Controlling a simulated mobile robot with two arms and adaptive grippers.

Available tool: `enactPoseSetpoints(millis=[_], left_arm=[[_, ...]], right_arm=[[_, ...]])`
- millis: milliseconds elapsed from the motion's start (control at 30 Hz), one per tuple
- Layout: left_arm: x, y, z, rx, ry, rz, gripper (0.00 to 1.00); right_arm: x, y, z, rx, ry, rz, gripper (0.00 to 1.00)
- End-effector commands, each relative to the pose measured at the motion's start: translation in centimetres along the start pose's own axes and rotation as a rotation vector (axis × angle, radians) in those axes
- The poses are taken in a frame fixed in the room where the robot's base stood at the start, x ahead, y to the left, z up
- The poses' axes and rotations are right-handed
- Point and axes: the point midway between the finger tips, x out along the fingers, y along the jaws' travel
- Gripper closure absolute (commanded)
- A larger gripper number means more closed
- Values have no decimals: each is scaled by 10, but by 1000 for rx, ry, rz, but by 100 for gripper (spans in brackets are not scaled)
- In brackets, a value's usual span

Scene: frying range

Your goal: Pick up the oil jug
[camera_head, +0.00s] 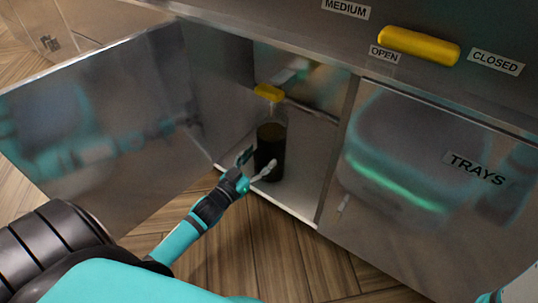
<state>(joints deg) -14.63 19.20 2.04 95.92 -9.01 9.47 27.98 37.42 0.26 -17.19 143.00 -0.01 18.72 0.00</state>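The oil jug (270,145) stands upright inside the open cabinet compartment. It is a dark bottle with a clear upper part and a yellow cap (269,92). My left gripper (257,164) is at the front of the compartment, low against the jug's front left side in the picture. Its two fingers are spread apart, with the jug behind or between them; I cannot tell whether they touch it. My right gripper is not clearly visible; only a small part of what may be my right arm shows at the bottom right corner.
The cabinet door (110,120) stands open to the left and reflects my arm. A closed panel labelled TRAYS (430,190) is right of the compartment. A yellow handle (418,45) between OPEN and CLOSED labels sits above. The wooden floor (270,250) in front is clear.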

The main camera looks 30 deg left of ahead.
Motion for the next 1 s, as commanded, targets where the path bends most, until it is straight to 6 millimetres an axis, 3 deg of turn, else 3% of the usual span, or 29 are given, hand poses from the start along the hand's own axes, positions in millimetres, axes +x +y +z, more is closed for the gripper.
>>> enactPoseSetpoints(millis=[67,467,1000], left_arm=[[0,0,0,0,0,0,47],[0,0,0,0,0,0,99],[1,0,-5,1,13,3,100]], right_arm=[[0,0,0,0,0,0,60],[0,0,0,0,0,0,60],[0,0,0,1,-1,0,60]])
